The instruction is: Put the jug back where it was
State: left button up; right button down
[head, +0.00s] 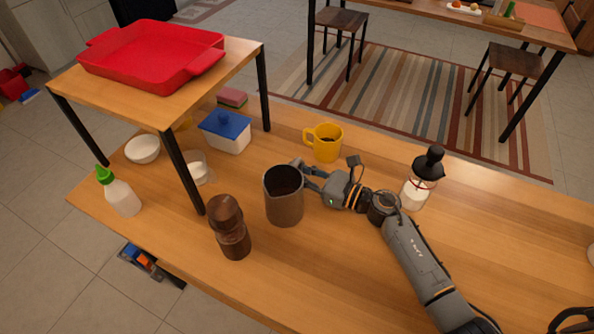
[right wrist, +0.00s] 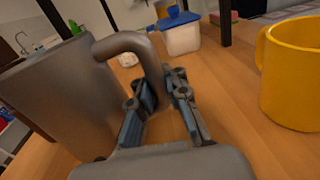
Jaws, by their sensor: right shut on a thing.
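The jug (head: 284,205) is a grey-brown metal pitcher, upright in the middle of the table in the head view. It also shows at the left of the right wrist view (right wrist: 70,100), tilted there, with its curved handle (right wrist: 125,42) reaching between the fingers. My right gripper (head: 312,176) is at the jug's right side, shut on the handle; its fingers also show in the right wrist view (right wrist: 163,88). I cannot tell whether the jug's base touches the table. My left gripper is not in view.
A brown pepper mill (head: 230,228) stands close left of the jug. A yellow mug (head: 325,145) is behind, a glass dispenser (head: 418,190) right. A raised shelf (head: 190,110) bears a red tray (head: 150,60).

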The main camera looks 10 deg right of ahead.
jog(key=shift+r, duration=0.15)
jog(key=c, duration=1.8)
grip_release()
jog(key=shift+f, duration=0.25)
jog(key=shift+c, duration=0.2)
jog(key=o, duration=0.5)
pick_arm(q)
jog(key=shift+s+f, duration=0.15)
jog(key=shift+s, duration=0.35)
pick_arm(e)
jog(key=shift+r, duration=0.1)
jog(key=shift+r, duration=0.15)
jog(key=b+v, duration=0.3)
jog(key=v, duration=0.8)
jog(key=shift+s+d, duration=0.15)
jog(key=shift+d, duration=0.05)
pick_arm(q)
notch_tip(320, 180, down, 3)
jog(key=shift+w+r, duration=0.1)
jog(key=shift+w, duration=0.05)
pick_arm(e)
jog(key=shift+s+d, duration=0.2)
